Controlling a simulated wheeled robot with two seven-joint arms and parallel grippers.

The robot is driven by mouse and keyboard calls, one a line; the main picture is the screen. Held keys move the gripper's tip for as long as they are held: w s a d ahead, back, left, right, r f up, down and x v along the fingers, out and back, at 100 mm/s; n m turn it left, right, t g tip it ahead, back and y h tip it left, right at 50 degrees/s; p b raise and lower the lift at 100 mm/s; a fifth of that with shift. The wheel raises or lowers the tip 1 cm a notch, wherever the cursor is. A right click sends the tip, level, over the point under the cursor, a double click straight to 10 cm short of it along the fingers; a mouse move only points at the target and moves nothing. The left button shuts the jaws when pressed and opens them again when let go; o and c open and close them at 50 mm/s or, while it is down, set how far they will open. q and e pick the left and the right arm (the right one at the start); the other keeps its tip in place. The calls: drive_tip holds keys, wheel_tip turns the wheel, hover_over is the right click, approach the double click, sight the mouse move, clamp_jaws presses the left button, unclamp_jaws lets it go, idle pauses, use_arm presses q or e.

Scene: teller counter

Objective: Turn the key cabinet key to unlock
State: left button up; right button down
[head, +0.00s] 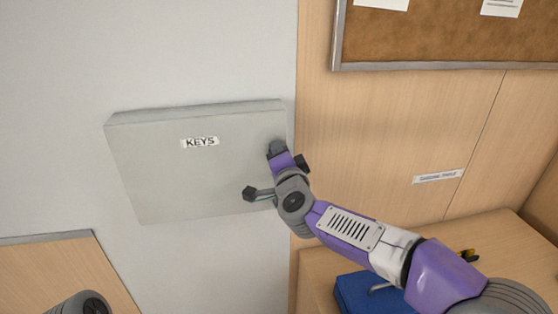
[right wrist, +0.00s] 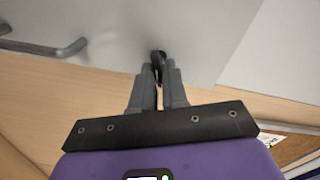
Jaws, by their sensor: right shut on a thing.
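The grey key cabinet (head: 165,175), labelled KEYS, is on the wall in the head view, and its door looks closed. My right gripper (head: 277,150) is at the right part of the cabinet front. In the right wrist view, my right gripper (right wrist: 159,82) is shut on the small dark key (right wrist: 158,57) at the cabinet face (right wrist: 120,28). The key's turn angle and the lock behind it cannot be made out. A grey bar handle (right wrist: 45,49) is left of the key in that view. My left gripper is not in view.
Wood panelling (head: 385,130) adjoins the cabinet's right side. A framed cork board (head: 450,38) hangs at upper right. A blue object (head: 358,292) lies on the wooden surface below my right arm. The wall left of the cabinet is clear.

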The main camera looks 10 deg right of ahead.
drive_tip(key=shift+f+m+b, duration=0.15)
drive_tip(key=shift+m+b, duration=1.15)
drive_tip(key=shift+m, duration=1)
drive_tip(key=c, duration=1.2)
unclamp_jaws()
drive_tip(key=shift+c, duration=0.2)
drive_tip(key=s, duration=0.7)
drive_tip(key=shift+s, duration=0.3)
